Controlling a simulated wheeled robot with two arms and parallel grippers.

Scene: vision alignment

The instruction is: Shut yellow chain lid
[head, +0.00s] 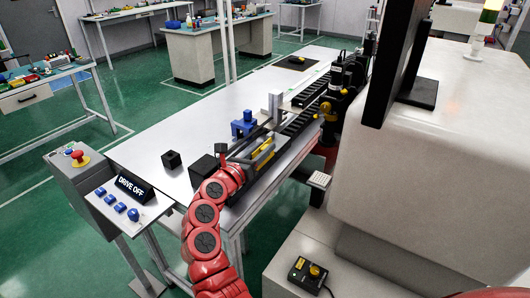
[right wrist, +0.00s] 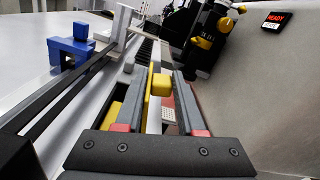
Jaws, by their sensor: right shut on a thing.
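My right gripper (head: 264,148) is at the end of the red arm, over the near end of the black chain track (head: 298,124) on the white bench. In the right wrist view its two grey fingers (right wrist: 161,84) are closed on a small yellow block (right wrist: 160,85), which looks like the grip of the yellow chain lid. A longer yellow strip (right wrist: 134,104) shows beside and below the left finger. In the head view yellow parts (head: 264,153) show at the gripper. The fingers hide much of the lid, so I cannot tell its angle. My left gripper is not in view.
A blue fixture (head: 243,124) and a light grey upright block (head: 274,104) stand beside the track. A black cube (head: 172,159) sits on the bench (head: 215,112). A black and yellow device (head: 328,108) and a big white housing (head: 450,110) bound the right side.

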